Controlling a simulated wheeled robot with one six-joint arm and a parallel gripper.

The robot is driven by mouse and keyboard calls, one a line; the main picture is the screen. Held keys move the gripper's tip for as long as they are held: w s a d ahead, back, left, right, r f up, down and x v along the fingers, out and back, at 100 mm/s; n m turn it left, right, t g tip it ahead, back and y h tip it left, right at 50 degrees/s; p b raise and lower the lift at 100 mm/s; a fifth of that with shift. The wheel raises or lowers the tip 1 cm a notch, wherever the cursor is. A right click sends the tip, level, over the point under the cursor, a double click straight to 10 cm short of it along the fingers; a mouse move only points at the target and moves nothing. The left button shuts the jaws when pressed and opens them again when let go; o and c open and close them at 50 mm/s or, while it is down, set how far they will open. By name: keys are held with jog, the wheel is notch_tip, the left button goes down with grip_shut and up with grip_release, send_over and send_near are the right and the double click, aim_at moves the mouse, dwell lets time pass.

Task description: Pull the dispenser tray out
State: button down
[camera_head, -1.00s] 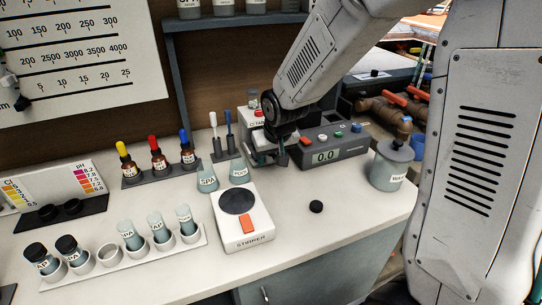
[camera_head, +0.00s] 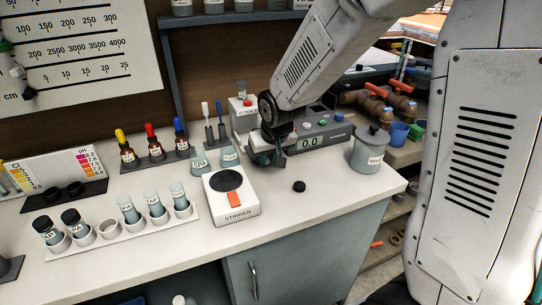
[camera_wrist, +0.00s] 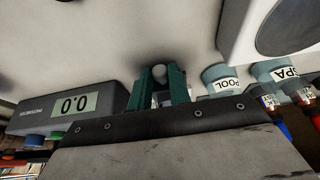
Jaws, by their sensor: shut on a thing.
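The white dispenser (camera_head: 243,115) stands at the back of the counter, left of the grey meter. Its label is small, and my gripper and wrist hide its lower front. My gripper (camera_head: 275,157) is low in front of it, just above the counter. In the wrist view my gripper's two green fingers (camera_wrist: 160,90) are closed around a small pale piece with a rounded knob (camera_wrist: 160,73). This looks like the tray's handle. The rest of the tray is hidden, so I cannot tell how far out it is.
The meter (camera_head: 312,140) reading 0.0 stands right of my gripper. The POOL (camera_head: 229,157) and SPA (camera_head: 200,163) samples are close on its left. The stirrer (camera_head: 230,199), a black cap (camera_head: 299,186) and a lidded jar (camera_head: 369,150) are nearer. The right front counter is bare.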

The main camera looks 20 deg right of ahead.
jog(key=shift+s+a, duration=0.15)
jog(key=shift+s, duration=0.15)
jog(key=c, duration=1.3)
grip_release()
jog(key=shift+d+r, duration=0.15)
jog(key=shift+d, duration=0.05)
jog(key=v, duration=0.7)
jog(key=shift+s+r, duration=0.2)
